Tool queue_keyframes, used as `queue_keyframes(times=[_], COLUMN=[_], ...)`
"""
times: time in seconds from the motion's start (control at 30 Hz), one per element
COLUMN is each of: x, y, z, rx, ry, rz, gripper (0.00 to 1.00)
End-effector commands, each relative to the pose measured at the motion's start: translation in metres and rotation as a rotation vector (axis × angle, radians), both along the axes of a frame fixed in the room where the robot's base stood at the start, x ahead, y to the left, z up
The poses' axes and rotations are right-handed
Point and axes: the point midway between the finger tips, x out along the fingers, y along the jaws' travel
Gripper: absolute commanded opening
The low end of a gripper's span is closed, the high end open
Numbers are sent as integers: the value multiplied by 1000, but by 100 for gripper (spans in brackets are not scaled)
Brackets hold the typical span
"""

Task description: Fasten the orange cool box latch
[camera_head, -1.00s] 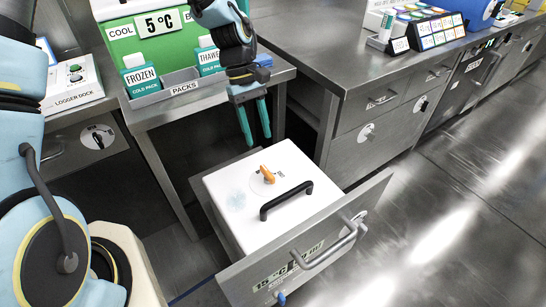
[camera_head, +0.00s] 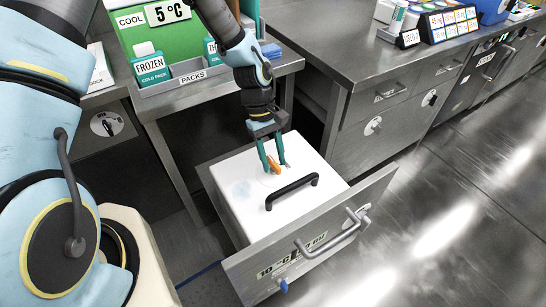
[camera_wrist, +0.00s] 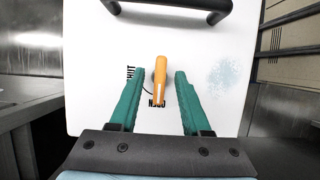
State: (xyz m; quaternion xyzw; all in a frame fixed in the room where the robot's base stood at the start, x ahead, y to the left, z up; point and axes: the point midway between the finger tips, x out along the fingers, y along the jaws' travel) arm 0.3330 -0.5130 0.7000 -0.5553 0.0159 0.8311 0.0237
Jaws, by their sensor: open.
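The white cool box (camera_head: 243,205) sits in the pulled-out drawer, with a black handle (camera_head: 292,191) on its lid. The orange latch (camera_head: 274,164) is on the lid behind that handle. My gripper (camera_head: 275,169) is over the lid with its green fingers pointing down, one on each side of the latch. In the wrist view the orange latch (camera_wrist: 160,82) stands between the open fingers (camera_wrist: 156,97), with a gap on both sides. Dark lettering on the lid lies beside the latch and near its end, partly hidden by the latch and a finger.
The open drawer front (camera_head: 310,243) with its metal handle stands before the box. A bench (camera_head: 180,98) behind holds the green cool station (camera_head: 150,42) and a tray of cold packs (camera_head: 187,79). A long steel counter (camera_head: 345,60) runs right; the floor at right is clear.

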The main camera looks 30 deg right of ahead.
Motion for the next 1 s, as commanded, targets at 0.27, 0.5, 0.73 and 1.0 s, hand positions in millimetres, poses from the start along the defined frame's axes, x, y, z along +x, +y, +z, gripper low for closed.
queue_keyframes(times=[0.27,0.5,0.73,1.0], x=[0,0,0,0], y=[0,0,0,0], z=[0,0,0,1], rx=[0,0,0,1], ry=[0,0,0,0], rz=[0,0,0,-9], gripper=[25,0,0,0])
